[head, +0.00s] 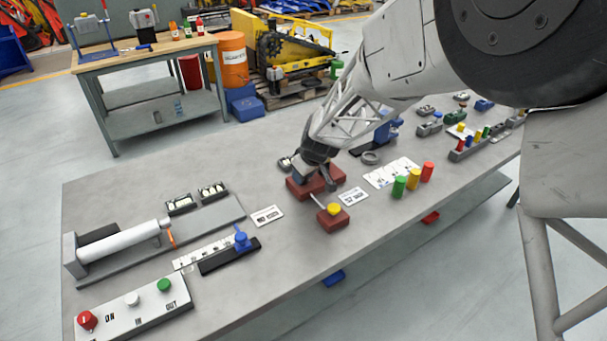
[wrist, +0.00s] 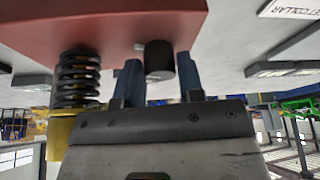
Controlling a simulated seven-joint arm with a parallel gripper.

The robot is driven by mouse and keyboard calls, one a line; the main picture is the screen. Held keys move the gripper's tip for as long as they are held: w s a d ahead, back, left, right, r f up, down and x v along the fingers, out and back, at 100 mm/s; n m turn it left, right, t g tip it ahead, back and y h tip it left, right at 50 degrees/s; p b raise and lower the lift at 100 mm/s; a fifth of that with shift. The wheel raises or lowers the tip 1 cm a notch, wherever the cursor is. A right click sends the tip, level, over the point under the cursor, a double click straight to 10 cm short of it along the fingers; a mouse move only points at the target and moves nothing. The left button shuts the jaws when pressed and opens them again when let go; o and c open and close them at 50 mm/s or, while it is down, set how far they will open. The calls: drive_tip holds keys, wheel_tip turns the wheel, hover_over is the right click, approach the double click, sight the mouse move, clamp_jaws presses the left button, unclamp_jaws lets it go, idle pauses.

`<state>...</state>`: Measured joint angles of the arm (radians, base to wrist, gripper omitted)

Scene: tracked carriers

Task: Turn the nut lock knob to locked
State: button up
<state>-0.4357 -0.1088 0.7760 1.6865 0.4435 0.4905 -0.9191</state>
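A short black cylindrical knob (wrist: 159,61) sticks out of a dark red block (wrist: 100,22) in the wrist view. I cannot read a label that confirms it as the nut lock knob. My gripper (wrist: 158,75) has its two blue-grey fingers on either side of the knob, with narrow gaps showing, so it looks open around it. In the head view my gripper (head: 316,172) is down at the red block (head: 298,188), hiding most of it and the knob. Its locked or unlocked marking is not visible.
A black spring with a yellow end (wrist: 78,80) hangs close left of my fingers in the wrist view. In the head view a yellow knob (head: 334,209) sits on a nearer red block. Green, yellow and red cylinders (head: 413,180) stand to the right, a blue-knobbed slider (head: 240,240) to the left.

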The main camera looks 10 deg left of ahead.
drive_tip(key=o, duration=0.3)
drive_tip(key=shift+o, duration=0.2)
drive_tip(key=shift+r, duration=0.1)
drive_tip(key=v, duration=0.7)
drive_tip(key=shift+r, duration=0.3)
drive_tip(key=shift+s+d, duration=0.1)
